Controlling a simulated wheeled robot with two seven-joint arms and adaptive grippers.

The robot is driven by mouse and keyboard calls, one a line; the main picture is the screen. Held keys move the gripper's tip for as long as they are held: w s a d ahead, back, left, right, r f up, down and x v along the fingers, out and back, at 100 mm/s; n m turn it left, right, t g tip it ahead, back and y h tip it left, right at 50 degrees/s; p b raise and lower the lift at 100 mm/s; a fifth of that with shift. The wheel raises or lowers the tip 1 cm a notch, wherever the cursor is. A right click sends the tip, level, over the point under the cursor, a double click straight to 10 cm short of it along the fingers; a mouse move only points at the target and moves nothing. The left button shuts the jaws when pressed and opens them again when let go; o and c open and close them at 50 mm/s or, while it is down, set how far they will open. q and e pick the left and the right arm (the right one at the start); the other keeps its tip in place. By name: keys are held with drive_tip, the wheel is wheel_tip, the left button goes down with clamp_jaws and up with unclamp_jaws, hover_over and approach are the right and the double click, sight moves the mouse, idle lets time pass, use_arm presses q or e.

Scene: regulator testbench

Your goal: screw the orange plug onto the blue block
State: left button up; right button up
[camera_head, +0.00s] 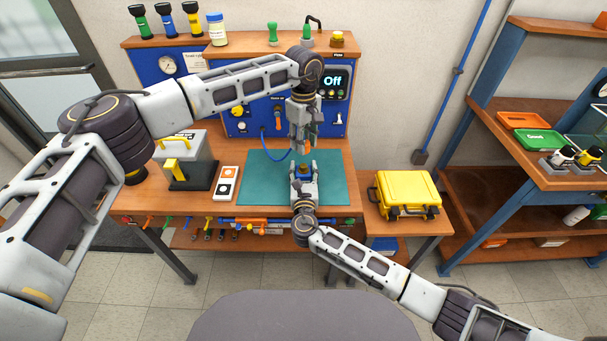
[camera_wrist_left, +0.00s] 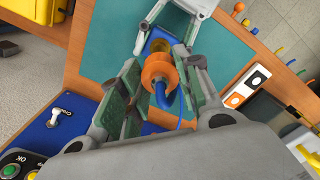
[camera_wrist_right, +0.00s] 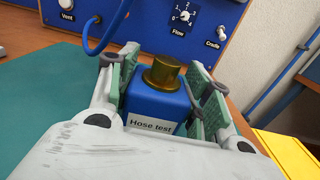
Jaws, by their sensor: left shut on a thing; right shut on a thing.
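The orange plug (camera_wrist_left: 158,73) is round, with a blue hose (camera_wrist_left: 160,96) running from it. My left gripper (camera_wrist_left: 160,84) is shut on the plug and points down above the mat in the head view (camera_head: 304,146). The blue block (camera_wrist_right: 155,105) has a "Hose test" label and a brass fitting (camera_wrist_right: 164,73) on top. My right gripper (camera_wrist_right: 165,92) is shut on the block from its sides; in the head view it is below the left gripper. In the left wrist view the brass fitting (camera_wrist_left: 159,45) shows just beyond the plug, and a gap between them is hard to judge.
A teal mat (camera_head: 263,180) lies under both grippers. A blue test panel (camera_head: 341,117) reading "Off" stands behind. A grey box with a yellow handle (camera_head: 190,178) and a white card (camera_head: 226,182) stand to the left. A yellow case (camera_head: 407,192) stands right.

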use_arm(q)
hover_over(303, 166)
drive_tip(key=shift+w+d+f, duration=0.1)
drive_tip(key=shift+f, duration=2.35)
drive_tip(key=shift+f, duration=0.2)
drive_tip(key=shift+f, duration=0.7)
drive_tip(key=shift+f, duration=0.6)
drive_tip(key=shift+f, duration=0.4)
drive_tip(key=o, duration=1)
drive_tip(key=shift+r, duration=0.25)
drive_tip(key=shift+r, duration=2.25)
